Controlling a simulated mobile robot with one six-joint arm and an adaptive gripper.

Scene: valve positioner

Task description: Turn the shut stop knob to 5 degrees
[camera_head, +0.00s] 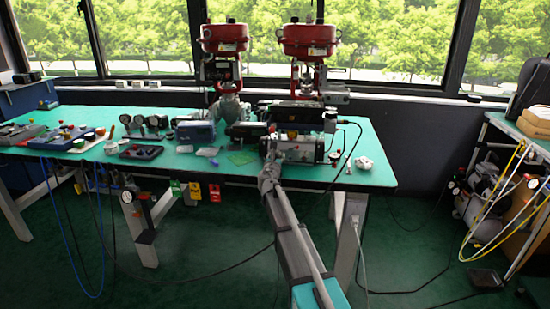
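My arm reaches up from the bottom of the head view to a dark and silver valve device (303,150) on the green bench (225,167). My gripper (273,150) is at the left front of this device, overlapping it in the picture. It is too small and dark to tell whether its fingers are open or shut, or whether they touch anything. I cannot make out the shut stop knob; it is too small or hidden behind my gripper. The angle it is set to cannot be read.
Two red-topped actuators (224,38) (309,40) stand at the back of the bench. Gauges (155,122), a black tray (141,152) and a white fitting (364,163) lie around the device. Hoses and cables hang in front. A side bench (535,140) stands at right.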

